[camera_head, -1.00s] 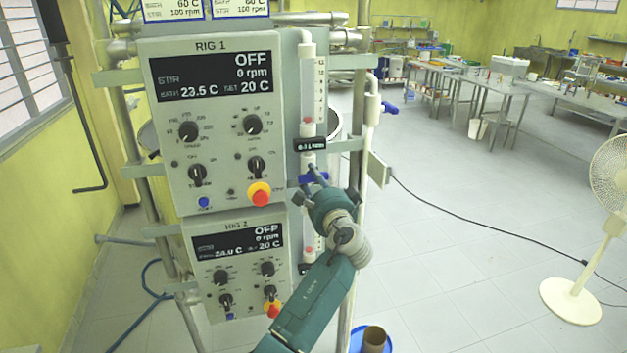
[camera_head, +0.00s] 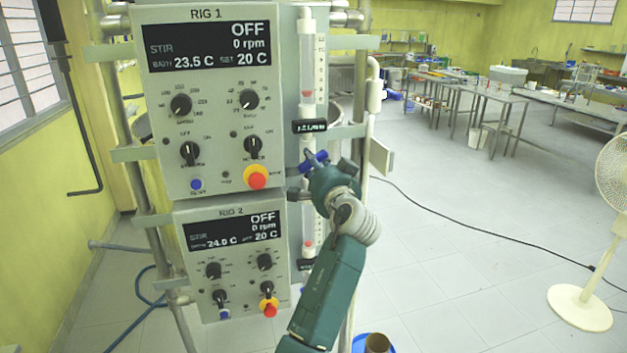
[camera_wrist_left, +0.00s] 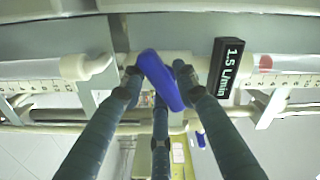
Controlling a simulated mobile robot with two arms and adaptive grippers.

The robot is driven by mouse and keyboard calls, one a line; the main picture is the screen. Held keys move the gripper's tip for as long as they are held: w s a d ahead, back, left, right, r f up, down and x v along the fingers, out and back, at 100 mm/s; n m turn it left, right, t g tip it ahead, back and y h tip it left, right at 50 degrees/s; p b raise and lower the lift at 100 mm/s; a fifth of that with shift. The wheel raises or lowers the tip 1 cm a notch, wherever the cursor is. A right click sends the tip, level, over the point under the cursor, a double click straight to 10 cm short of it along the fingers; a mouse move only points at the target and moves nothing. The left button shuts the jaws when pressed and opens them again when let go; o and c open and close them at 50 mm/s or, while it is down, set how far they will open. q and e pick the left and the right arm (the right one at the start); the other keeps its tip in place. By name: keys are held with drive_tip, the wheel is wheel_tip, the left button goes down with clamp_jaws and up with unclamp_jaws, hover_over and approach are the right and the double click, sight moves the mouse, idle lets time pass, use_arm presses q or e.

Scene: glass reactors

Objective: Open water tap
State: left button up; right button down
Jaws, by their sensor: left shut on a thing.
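The water tap's blue handle (camera_head: 315,159) is on the clear vertical flow tube right of the RIG 1 panel (camera_head: 170,120), below a small black readout (camera_head: 311,126). In the left wrist view the blue handle (camera_wrist_left: 160,80) lies slanted across the pale pipe, and the readout (camera_wrist_left: 228,65) shows 1.5 L/min. My left gripper (camera_wrist_left: 157,84) is shut around the handle, with its dark fingers on either side of it. In the head view my left gripper (camera_head: 320,172) partly covers the tap. My right gripper is not in view.
The RIG 2 panel (camera_head: 232,260) is below RIG 1; both read OFF. Red emergency buttons (camera_head: 257,177) are close to my arm. A fan (camera_head: 580,306) stands on open floor at right.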

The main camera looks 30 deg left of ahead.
use_arm(q)
drive_tip(key=n+b, duration=0.2)
drive_tip(key=b, duration=0.1)
drive_tip(key=n+b, duration=0.5)
drive_tip(key=shift+w+d+f+b, duration=0.15)
drive_tip(key=shift+d+f+b, duration=0.05)
drive_tip(key=shift+f+b, duration=0.2)
drive_tip(key=shift+r+n+b, duration=0.2)
drive_tip(key=shift+n+b, duration=0.6)
drive_tip(key=shift+n, duration=0.2)
drive_tip(key=shift+r+n+b, duration=0.15)
drive_tip(key=shift+n+b, duration=0.6)
drive_tip(key=shift+n, duration=0.25)
drive_tip(key=shift+r, duration=0.1)
drive_tip(key=o, duration=1.1)
drive_tip(key=shift+r, duration=0.1)
